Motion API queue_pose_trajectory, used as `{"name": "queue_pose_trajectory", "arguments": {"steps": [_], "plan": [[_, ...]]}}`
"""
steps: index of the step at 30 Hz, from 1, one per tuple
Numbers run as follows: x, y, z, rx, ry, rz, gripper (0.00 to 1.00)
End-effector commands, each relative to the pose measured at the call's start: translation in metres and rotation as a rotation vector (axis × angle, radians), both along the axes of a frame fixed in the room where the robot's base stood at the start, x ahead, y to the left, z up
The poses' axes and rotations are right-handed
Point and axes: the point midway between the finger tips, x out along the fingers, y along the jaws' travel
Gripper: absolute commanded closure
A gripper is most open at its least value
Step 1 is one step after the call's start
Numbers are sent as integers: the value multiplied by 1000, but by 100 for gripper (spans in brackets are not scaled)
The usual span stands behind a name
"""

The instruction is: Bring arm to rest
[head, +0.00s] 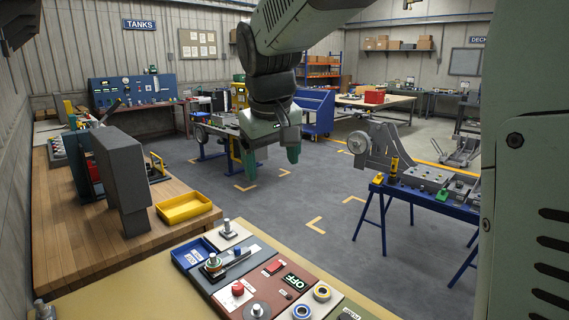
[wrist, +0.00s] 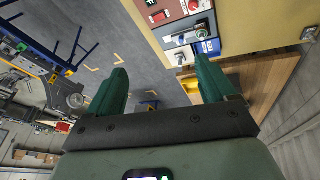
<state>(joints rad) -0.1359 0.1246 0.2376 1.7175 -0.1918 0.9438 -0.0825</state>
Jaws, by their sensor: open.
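My gripper (head: 272,160) hangs from my arm in the upper middle of the head view, its green fingers pointing down above the open grey floor. The fingers are apart with nothing between them. In the wrist view my gripper (wrist: 160,88) also shows open, with floor and part of a workbench beyond the fingertips. It touches nothing that I can see.
A control panel (head: 262,272) with buttons lies on the near bench. A yellow tray (head: 184,207) and a grey upright block (head: 122,178) are on the wooden bench at left. A blue trestle stand (head: 427,199) with parts is at right. Floor between is clear.

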Motion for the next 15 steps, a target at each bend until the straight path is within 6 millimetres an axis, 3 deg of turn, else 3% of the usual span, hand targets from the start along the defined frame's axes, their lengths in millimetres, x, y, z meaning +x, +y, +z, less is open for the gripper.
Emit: {"name": "queue_pose_trajectory", "arguments": {"steps": [1,6,12,15], "plan": [[-24,-19,11,1,-17,-41,16],[-101,-71,22,34,-49,-179,16],[-189,-116,7,113,-81,-334,16],[-221,-127,-6,155,-92,-389,16]]}}
